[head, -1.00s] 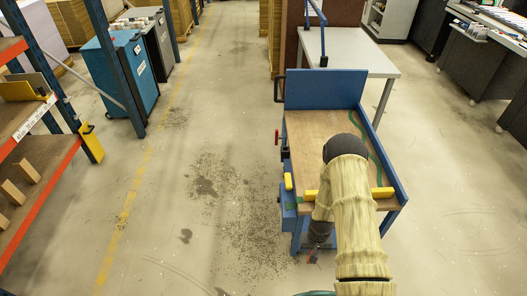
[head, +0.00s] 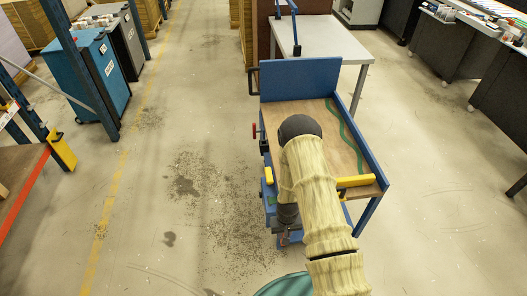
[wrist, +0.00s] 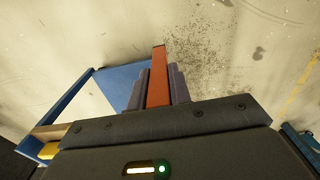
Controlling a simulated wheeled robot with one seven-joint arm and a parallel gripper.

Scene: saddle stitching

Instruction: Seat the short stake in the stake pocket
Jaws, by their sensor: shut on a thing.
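My gripper (wrist: 157,95) is shut on an orange-red bar, the short stake (wrist: 158,72), in the wrist view. The stake stands out between the two grey fingers, with its free end beyond their tips. In the head view my arm reaches down at the near left corner of a blue cart (head: 300,76) with a wooden deck (head: 346,152); my arm hides part of that corner. In the wrist view the cart's blue frame (wrist: 78,108) is left of the stake, with floor behind the stake tip. I cannot make out the stake pocket for certain.
Yellow pieces (head: 356,181) sit on the cart's near edge. A grey table (head: 318,38) stands behind it. A blue bin (head: 92,75) and a shelf rack (head: 20,175) are at the left. The floor between rack and cart is clear.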

